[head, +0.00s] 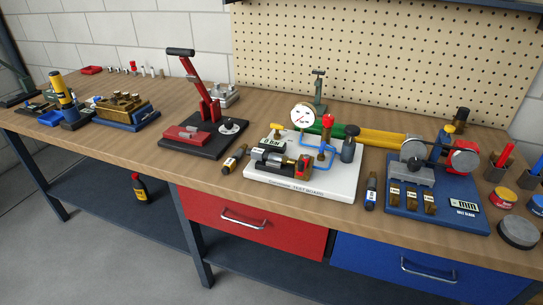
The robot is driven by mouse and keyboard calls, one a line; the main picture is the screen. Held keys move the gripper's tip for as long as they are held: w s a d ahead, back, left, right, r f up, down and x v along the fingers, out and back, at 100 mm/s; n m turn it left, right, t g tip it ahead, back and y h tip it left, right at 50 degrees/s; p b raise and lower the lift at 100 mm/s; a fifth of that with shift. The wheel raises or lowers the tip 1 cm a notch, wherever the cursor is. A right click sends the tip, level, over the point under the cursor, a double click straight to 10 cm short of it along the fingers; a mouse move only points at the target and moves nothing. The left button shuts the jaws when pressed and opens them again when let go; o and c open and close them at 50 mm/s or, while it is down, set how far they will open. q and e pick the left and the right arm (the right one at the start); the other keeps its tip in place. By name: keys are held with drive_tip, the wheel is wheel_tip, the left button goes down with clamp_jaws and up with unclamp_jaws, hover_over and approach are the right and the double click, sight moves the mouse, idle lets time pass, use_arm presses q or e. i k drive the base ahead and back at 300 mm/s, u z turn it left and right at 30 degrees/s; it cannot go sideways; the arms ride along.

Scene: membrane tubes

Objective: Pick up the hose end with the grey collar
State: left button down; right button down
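A yellow tube (383,138) and a green tube (342,130) lie in line behind the white test board (318,193). The yellow tube's right end reaches a round grey part (413,148) on the blue board (400,222); I cannot tell whether this is a collar. A thin blue pipe (316,139) bends over the test board. No loose hose end with a grey collar can be made out for sure. Neither of my grippers is in view.
A red lever press (196,84) stands on a black base left of the test board. Small bottles (234,158) (371,191) flank the board. Cups and tins (518,231) crowd the right end. Bare wood (130,150) shows at the front left. A pegboard (390,60) stands behind.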

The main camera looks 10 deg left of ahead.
sight(256, 154)
drive_tip(key=u, duration=2.25)
drive_tip(key=i, duration=2.35)
drive_tip(key=z, duration=2.9)
